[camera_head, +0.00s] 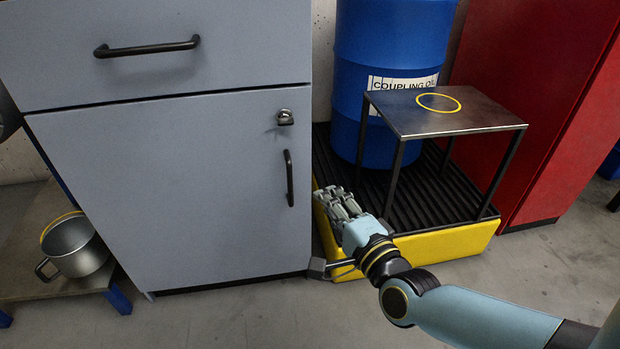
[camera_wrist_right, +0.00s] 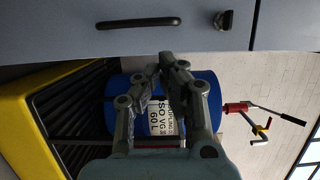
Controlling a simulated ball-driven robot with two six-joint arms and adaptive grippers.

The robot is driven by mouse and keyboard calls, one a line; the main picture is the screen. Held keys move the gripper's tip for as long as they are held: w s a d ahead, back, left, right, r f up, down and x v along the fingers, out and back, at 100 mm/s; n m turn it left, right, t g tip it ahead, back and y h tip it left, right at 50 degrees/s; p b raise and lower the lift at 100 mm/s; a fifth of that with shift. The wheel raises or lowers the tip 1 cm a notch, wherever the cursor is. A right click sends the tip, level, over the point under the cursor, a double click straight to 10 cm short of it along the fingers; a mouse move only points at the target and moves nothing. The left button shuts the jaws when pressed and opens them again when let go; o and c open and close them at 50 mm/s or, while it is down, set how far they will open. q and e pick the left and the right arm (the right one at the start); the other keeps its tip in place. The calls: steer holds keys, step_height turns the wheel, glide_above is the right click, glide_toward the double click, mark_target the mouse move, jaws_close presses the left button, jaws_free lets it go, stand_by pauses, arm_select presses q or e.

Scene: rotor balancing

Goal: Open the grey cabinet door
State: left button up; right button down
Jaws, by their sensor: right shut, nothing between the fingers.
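The grey cabinet door (camera_head: 170,200) is closed, flush below a drawer, in the head view. Its black vertical handle (camera_head: 289,178) is near the right edge, with a lock (camera_head: 285,117) above it. My right gripper (camera_head: 336,196) is shut and empty, to the right of the handle and a little lower, apart from it. In the right wrist view, my gripper fingers (camera_wrist_right: 166,62) come together below the door handle (camera_wrist_right: 138,23), which appears sideways along the top, with the lock (camera_wrist_right: 224,20) to its right. My left gripper is not in view.
A blue drum (camera_head: 385,50) and a dark metal stand (camera_head: 440,115) are on a yellow-edged spill pallet (camera_head: 450,243) right of the cabinet. A red cabinet (camera_head: 540,90) stands farther right. A pot (camera_head: 77,248) sits on a low platform at left. Floor in front is clear.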

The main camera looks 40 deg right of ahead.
mark_target(296, 161)
steer(key=b+x, duration=0.1)
steer(key=x, duration=0.8)
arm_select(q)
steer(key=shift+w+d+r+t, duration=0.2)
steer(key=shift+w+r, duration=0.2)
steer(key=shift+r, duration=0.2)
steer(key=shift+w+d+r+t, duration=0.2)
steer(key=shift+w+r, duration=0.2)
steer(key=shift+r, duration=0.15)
arm_select(e)
steer(key=shift+w, duration=0.35)
